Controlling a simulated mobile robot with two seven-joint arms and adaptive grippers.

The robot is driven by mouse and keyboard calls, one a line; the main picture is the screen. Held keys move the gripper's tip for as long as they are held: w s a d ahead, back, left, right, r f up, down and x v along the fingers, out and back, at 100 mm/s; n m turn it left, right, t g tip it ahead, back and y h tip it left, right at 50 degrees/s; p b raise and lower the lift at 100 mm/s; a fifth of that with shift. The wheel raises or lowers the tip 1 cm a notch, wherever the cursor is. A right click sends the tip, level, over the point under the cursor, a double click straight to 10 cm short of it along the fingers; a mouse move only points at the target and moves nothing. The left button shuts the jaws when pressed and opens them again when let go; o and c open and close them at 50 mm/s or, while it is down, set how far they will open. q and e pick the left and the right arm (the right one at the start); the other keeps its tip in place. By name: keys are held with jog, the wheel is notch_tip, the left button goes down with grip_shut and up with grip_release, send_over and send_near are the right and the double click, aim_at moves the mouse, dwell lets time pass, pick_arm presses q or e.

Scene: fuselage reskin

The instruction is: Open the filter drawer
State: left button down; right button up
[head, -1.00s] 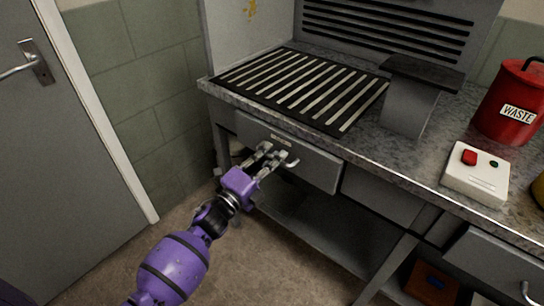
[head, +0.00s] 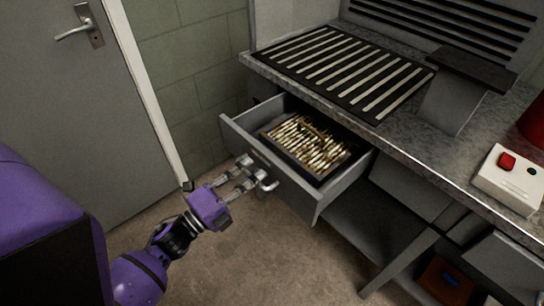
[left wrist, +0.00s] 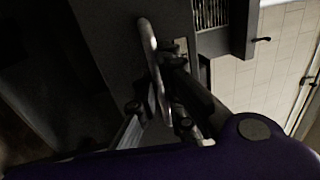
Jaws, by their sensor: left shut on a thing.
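The filter drawer (head: 312,192) is pulled out from under the left part of the workbench in the head view. A dark tray (head: 318,175) with many small brass-coloured pieces lies inside it. My left gripper (head: 256,177) is at the drawer's front, shut on its metal handle (head: 268,184). The left wrist view also shows the handle (left wrist: 150,50) as a pale bar between the fingers. My right gripper is not in view.
The workbench has a slotted grille (head: 345,68) above the drawer. A white box with a red button (head: 512,180) stands at the right. A grey door (head: 60,110) is at the left. Floor shows below the drawer.

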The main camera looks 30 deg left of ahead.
pick_arm(q)
jog(key=r+v, duration=0.1)
jog(key=v, duration=0.6)
jog(key=shift+s+a+r, duration=0.15)
jog(key=shift+s+r, duration=0.05)
jog(key=shift+s, duration=0.2)
jog(key=c, duration=2.1)
grip_release()
